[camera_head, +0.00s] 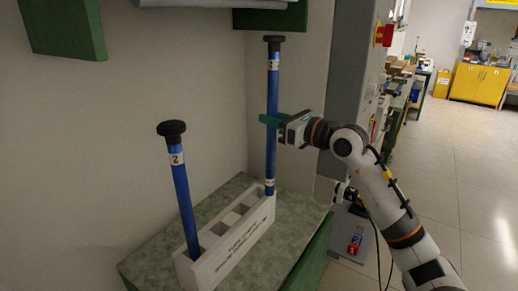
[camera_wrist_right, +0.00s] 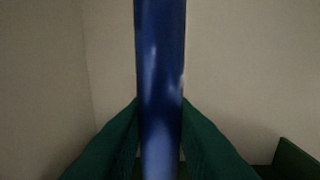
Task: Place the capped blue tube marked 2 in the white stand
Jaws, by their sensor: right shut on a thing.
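A blue tube (camera_head: 183,195) with a black cap leans slightly in the near-left compartment of the white stand (camera_head: 235,247); its white label appears to read 2. A second, taller-showing blue tube (camera_head: 272,90) with a black cap stands upright at the stand's far end. Its upper label is too small to read surely. My right gripper (camera_head: 271,121) is shut on this second tube around its middle. The held tube's blue shaft (camera_wrist_right: 160,70) fills the middle of the right wrist view between the green fingers. Its lower end meets the far compartment; how deep it sits is unclear. My left gripper is out of view.
The stand rests on a green-grey mottled table top (camera_head: 290,232), with open compartments between the tubes. Pale walls close in behind and left. Green-edged panels (camera_head: 65,28) hang above. A grey column (camera_head: 352,70) stands right of the table.

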